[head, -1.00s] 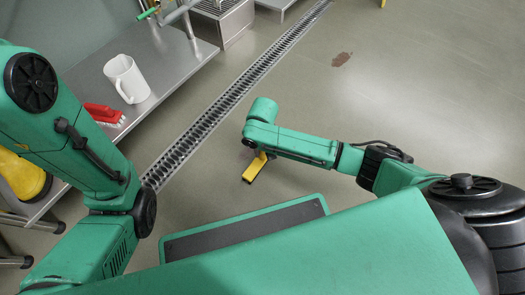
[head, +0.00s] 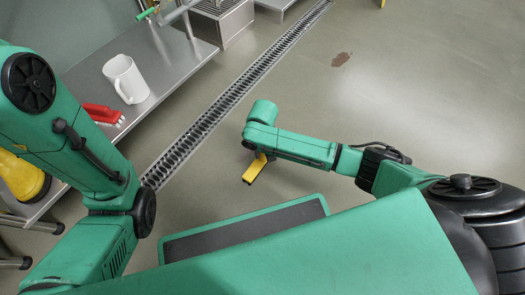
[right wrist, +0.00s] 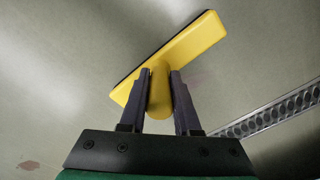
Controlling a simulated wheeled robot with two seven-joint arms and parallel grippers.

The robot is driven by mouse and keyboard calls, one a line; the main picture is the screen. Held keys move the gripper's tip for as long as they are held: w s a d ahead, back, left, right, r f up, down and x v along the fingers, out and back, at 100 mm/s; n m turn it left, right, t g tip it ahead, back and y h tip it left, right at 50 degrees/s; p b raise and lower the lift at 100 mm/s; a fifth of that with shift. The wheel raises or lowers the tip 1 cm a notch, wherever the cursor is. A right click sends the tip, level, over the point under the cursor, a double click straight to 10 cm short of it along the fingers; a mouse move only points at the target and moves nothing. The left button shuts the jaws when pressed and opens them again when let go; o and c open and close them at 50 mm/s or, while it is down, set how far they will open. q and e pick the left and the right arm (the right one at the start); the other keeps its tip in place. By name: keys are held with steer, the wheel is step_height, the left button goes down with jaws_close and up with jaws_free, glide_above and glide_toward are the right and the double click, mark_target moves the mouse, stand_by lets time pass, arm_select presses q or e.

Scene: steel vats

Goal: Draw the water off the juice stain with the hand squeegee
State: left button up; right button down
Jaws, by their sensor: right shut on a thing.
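The hand squeegee shows yellow in the head view (head: 255,168), low over the floor beyond the green base panel. In the right wrist view its yellow head (right wrist: 180,55) lies tilted across the fingers. My right gripper (right wrist: 160,82) is shut on its handle; in the head view my forearm mostly hides this gripper. A reddish-brown juice stain (head: 341,59) is on the floor at upper right, well apart from the squeegee. A similar dark mark (right wrist: 28,165) shows at the lower left of the wrist view. I see my left arm, but its gripper is not visible.
A grated floor drain (head: 205,125) runs diagonally left of the squeegee and also crosses the wrist view (right wrist: 270,115). A steel bench (head: 165,65) at left holds a white jug (head: 125,79) and a red brush (head: 101,113). The floor right of the drain is open.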

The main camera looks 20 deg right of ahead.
steer(key=shift+f, duration=0.5)
